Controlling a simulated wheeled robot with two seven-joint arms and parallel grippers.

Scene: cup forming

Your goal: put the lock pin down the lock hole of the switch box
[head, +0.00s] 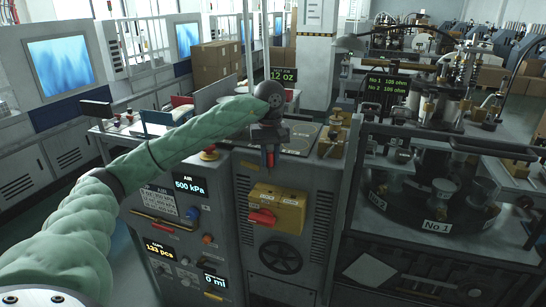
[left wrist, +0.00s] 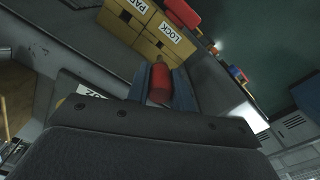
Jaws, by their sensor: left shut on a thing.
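The yellow switch box (head: 279,206) is mounted on the front of a grey machine cabinet, with a red handle (head: 262,217) at its lower left. My left gripper (head: 269,162) is in front of the cabinet, above the switch box and apart from it. It is shut on the red lock pin (left wrist: 159,84), which shows between the two fingers in the left wrist view. There the switch box (left wrist: 150,44) lies beyond the fingertips, with a "LOCK" label (left wrist: 170,33) and its red handle (left wrist: 183,12). I cannot make out the lock hole. My right gripper is not in view.
A dark framed machine with a "No.1" turntable (head: 436,224) stands to the right. The space directly before the switch box looks clear.

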